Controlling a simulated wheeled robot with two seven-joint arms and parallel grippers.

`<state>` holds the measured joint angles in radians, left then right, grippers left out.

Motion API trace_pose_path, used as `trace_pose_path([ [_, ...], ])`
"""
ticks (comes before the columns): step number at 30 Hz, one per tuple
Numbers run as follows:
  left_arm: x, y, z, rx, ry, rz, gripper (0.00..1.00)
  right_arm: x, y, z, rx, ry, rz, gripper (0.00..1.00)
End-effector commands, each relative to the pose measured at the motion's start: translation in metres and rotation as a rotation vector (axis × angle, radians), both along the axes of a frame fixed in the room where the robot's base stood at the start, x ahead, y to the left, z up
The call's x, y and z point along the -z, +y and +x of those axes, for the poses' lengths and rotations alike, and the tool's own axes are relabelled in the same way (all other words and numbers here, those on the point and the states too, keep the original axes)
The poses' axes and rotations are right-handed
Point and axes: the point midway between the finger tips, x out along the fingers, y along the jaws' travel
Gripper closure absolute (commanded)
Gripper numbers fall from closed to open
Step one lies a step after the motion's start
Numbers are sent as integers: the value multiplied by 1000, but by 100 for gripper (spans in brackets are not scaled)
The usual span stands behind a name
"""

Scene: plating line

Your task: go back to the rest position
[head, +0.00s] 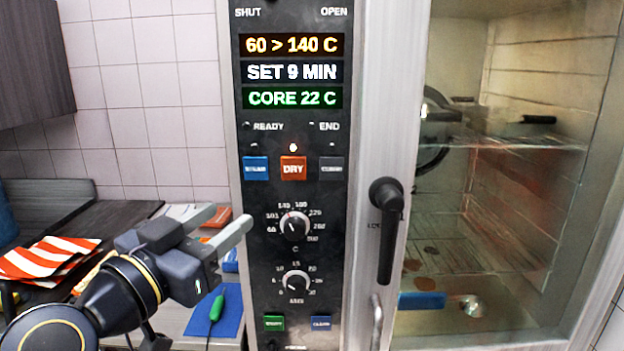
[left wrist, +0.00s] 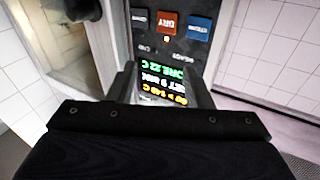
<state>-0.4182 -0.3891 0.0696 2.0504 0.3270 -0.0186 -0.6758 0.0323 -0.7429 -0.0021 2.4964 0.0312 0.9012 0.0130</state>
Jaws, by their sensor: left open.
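My left gripper (head: 224,226) is open and empty in the head view. Its two pale fingers point right toward the oven's control panel (head: 262,228), beside the upper dial (head: 294,226). I cannot tell whether a fingertip touches the panel. In the left wrist view the panel's displays (left wrist: 163,86) appear upside down beyond the dark gripper body. My right gripper is in neither view.
The oven door (head: 400,60) is shut, with a black handle (head: 386,230) hanging down. The panel reads 60 > 140 C, SET 9 MIN, CORE 22 C. A green-handled probe (head: 216,308) lies on a blue mat (head: 232,322). Striped cloths (head: 45,258) lie at left.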

Motion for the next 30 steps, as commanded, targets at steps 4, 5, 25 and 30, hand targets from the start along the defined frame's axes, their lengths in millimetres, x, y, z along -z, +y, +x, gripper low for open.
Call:
trace_pose_path([
  [4,109,35,-27,-20,379,0,54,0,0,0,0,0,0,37],
  [5,130,42,-36,-31,457,-6,54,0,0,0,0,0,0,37],
  [25,307,86,-167,-262,1247,-149,54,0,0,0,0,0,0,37],
  [30,307,86,-166,-260,1245,-147,54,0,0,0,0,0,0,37],
])
